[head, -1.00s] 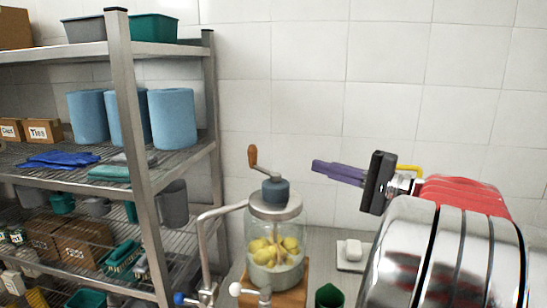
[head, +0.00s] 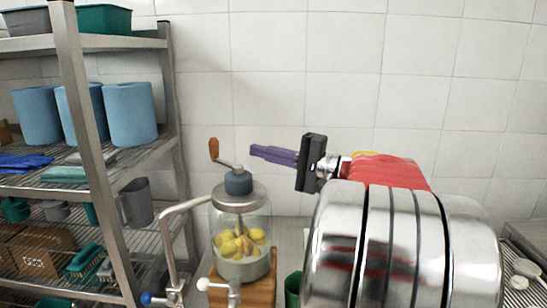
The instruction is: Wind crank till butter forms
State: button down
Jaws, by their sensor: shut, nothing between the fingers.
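A glass churn jar (head: 242,240) stands on a wooden base (head: 262,291) near the bottom middle of the head view. Yellow lumps (head: 235,244) sit in pale liquid inside it. Its metal lid carries a dark blue-grey gear housing (head: 238,182). A crank arm rises from it up and to the left, with an upright orange-brown wooden handle (head: 214,149). My gripper (head: 254,151), with purple fingers, is shut and empty. It points left, to the right of the crank handle at about the same height in the picture, with a gap between them.
A metal tap pipe (head: 168,232) curves up just left of the jar. A wire shelf (head: 143,160) with blue rolls (head: 130,113), a grey jug (head: 136,202) and bins fills the left. A green cup (head: 293,288) stands right of the jar. White tiled wall (head: 290,70) lies behind.

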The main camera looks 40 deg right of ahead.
jog(key=w+a, duration=0.3)
jog(key=w, duration=0.1)
jog(key=shift+w+a+r, duration=0.1)
jog(key=shift+a+r, duration=0.2)
jog(key=shift+a, duration=0.05)
jog(key=shift+w+a, duration=0.3)
jog(key=shift+a, duration=0.35)
